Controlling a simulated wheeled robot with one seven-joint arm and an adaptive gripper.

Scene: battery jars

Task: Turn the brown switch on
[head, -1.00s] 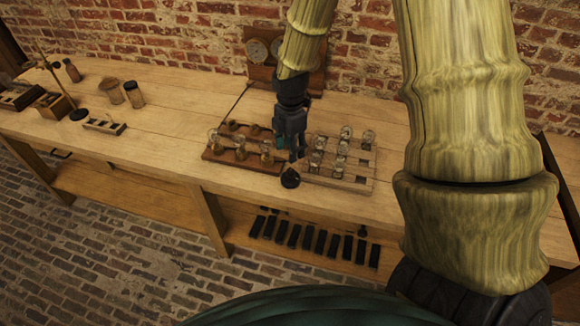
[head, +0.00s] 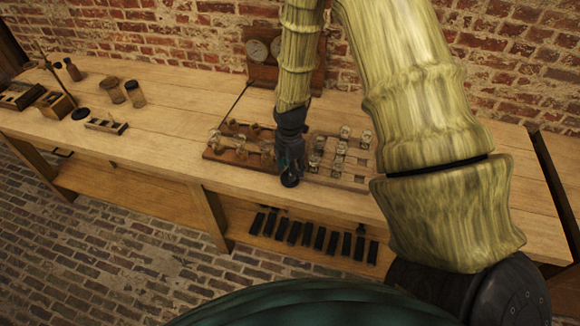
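A small dark round-based piece (head: 289,181) stands near the bench's front edge, between the brown board and the pale tray. It looks nearly black; I cannot tell whether it is the brown switch or how it is set. My gripper (head: 290,168) points down right over it, with the fingertips at or very near its top. Contact cannot be made out. The fingers are dark and small, and whether they are open or shut does not show.
A brown board (head: 228,156) with several glass and brass fittings is just left of my gripper. A pale slotted tray (head: 350,182) with several glass jars is just right. A panel with round gauges (head: 260,50) stands behind. The bench's left middle (head: 170,130) is clear.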

